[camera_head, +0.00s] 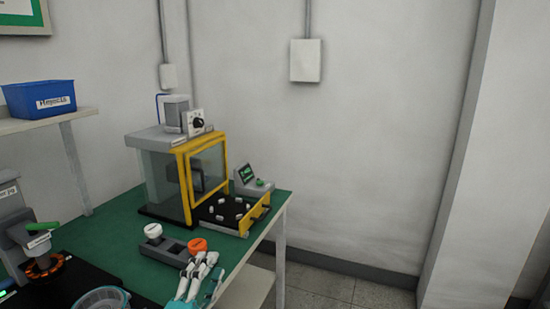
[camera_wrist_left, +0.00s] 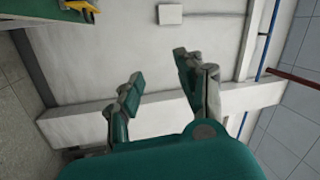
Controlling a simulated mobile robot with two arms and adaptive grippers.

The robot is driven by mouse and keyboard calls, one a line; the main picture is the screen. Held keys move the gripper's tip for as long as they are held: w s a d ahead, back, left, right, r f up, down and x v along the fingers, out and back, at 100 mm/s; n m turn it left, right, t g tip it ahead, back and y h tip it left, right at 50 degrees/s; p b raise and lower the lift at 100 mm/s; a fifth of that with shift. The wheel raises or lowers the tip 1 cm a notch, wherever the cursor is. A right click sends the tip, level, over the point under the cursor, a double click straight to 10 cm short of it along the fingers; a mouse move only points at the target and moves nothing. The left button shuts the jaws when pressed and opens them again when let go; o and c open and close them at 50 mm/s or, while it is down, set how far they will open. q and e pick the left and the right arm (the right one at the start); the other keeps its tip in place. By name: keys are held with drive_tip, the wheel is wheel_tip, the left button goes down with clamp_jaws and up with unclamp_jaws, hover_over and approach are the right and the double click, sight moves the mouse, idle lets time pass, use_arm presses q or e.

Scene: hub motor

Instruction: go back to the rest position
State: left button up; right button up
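My left gripper (camera_head: 207,266) shows at the bottom of the head view, in front of the green-topped bench (camera_head: 108,232) near its front edge. In the left wrist view its two fingers (camera_wrist_left: 158,68) stand apart with nothing between them, so it is open and empty. My right gripper is in neither view.
A yellow-framed machine (camera_head: 186,170) stands on the bench with a black tray (camera_head: 222,212) pulled out. A box with a white and an orange button (camera_head: 172,250) lies close behind the gripper. A blue bin (camera_head: 40,99) sits on a shelf. Floor at right is clear.

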use_arm(q)
drive_tip(key=s+a+f+n+g+y, duration=0.3)
drive_tip(key=s+a+f+n+g, duration=0.15)
drive_tip(key=f, duration=0.35)
drive_tip(key=s+a+f+n+g+y, duration=0.35)
drive_tip(key=f+n, duration=0.25)
drive_tip(key=f, duration=0.3)
drive_tip(key=s+f+n+g+h, duration=0.1)
drive_tip(key=s+f+n+g, duration=0.3)
drive_tip(key=s, duration=0.6)
drive_tip(key=s+f+n+g, duration=0.2)
drive_tip(key=s+f+g, duration=0.2)
drive_tip(key=s+f, duration=0.45)
wheel_tip(320, 180, down, 23)
drive_tip(key=s+g+p, duration=0.1)
drive_tip(key=s+g, duration=0.1)
drive_tip(key=s+a+f+p, duration=0.1)
drive_tip(key=s+a+f, duration=0.1)
drive_tip(key=s+f, duration=1.3)
drive_tip(key=shift+s+a+m+g, duration=0.4)
drive_tip(key=shift+s+m, duration=0.05)
drive_tip(key=shift+s, duration=0.6)
